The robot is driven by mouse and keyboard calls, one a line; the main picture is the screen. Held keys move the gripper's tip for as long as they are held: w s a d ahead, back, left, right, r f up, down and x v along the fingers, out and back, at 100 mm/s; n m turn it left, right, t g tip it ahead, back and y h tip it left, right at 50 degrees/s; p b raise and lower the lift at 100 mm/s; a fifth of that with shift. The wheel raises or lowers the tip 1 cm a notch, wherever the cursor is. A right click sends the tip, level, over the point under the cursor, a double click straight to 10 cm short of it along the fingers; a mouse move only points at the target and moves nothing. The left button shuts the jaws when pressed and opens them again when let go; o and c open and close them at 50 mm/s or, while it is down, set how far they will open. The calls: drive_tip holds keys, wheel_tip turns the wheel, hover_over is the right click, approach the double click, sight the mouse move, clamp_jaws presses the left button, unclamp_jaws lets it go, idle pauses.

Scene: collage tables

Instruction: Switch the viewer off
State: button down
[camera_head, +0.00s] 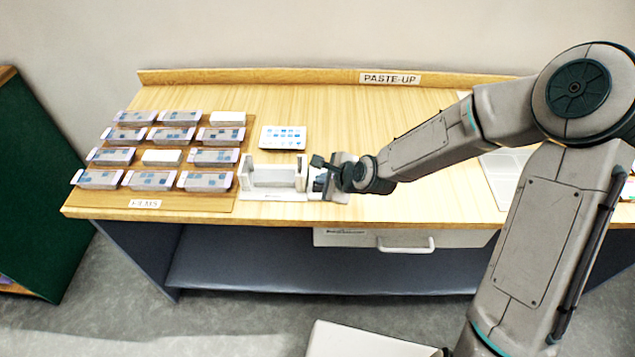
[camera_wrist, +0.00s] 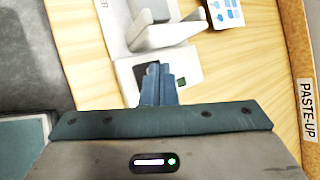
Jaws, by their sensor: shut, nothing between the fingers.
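The viewer (camera_head: 272,176) is a pale grey-white stand with raised end walls, near the front edge of the table. A pale block with a dark face adjoins its right end, largely behind my gripper in the head view. In the wrist view the viewer (camera_wrist: 165,35) shows at the top, with the pale block (camera_wrist: 128,72) below it; a small dark-green square (camera_wrist: 180,83) sits on that block. My gripper (camera_head: 320,163) is shut and empty over this block. Its fingers (camera_wrist: 166,76) cover part of the block's dark face, and I cannot tell whether they touch it.
A wooden board (camera_head: 215,203) labelled FILMS holds several grey boxes to the left. A white card with blue pictures (camera_head: 283,138) lies behind the viewer. A drawer (camera_head: 345,238) is under the table front. The middle of the tabletop (camera_head: 350,115) is clear; papers lie right.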

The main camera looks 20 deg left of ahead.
drive_tip(key=shift+r+p, duration=0.4)
drive_tip(key=shift+r, duration=0.15)
wheel_tip(320, 180, up, 6)
drive_tip(key=p, duration=0.5)
idle(0.4)
